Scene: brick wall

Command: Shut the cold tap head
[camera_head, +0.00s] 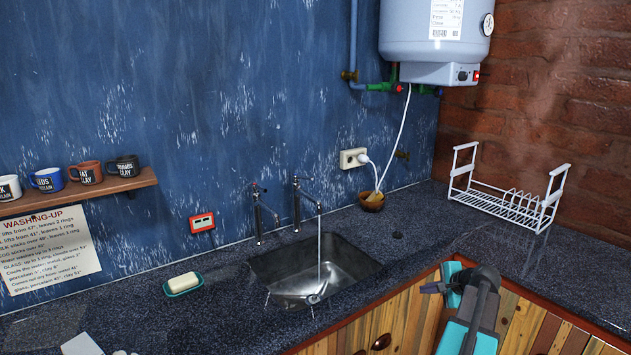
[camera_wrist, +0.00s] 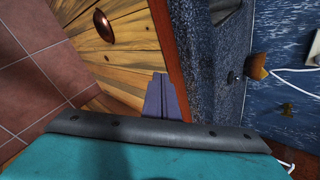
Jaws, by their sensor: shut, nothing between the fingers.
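Two slim metal taps stand behind the sink (camera_head: 275,262) in the head view. The left tap (camera_head: 258,215) has a small reddish mark at its head. The right tap (camera_head: 297,205) has a dark head (camera_head: 296,180), and a thin stream of water (camera_head: 319,250) falls from its spout into the basin. I cannot make out a blue mark on it. My gripper (camera_head: 428,288) is low at the right, by the wooden cabinet front and counter edge, well apart from both taps. In the wrist view my gripper (camera_wrist: 160,75) is shut and empty, and no tap shows.
A soap dish (camera_head: 184,284) sits left of the sink. A wooden bowl (camera_head: 371,203) with a white cable and a white drying rack (camera_head: 500,205) stand at the right. The boiler (camera_head: 435,35) hangs above. Cabinet doors (camera_wrist: 110,45) lie close to my gripper.

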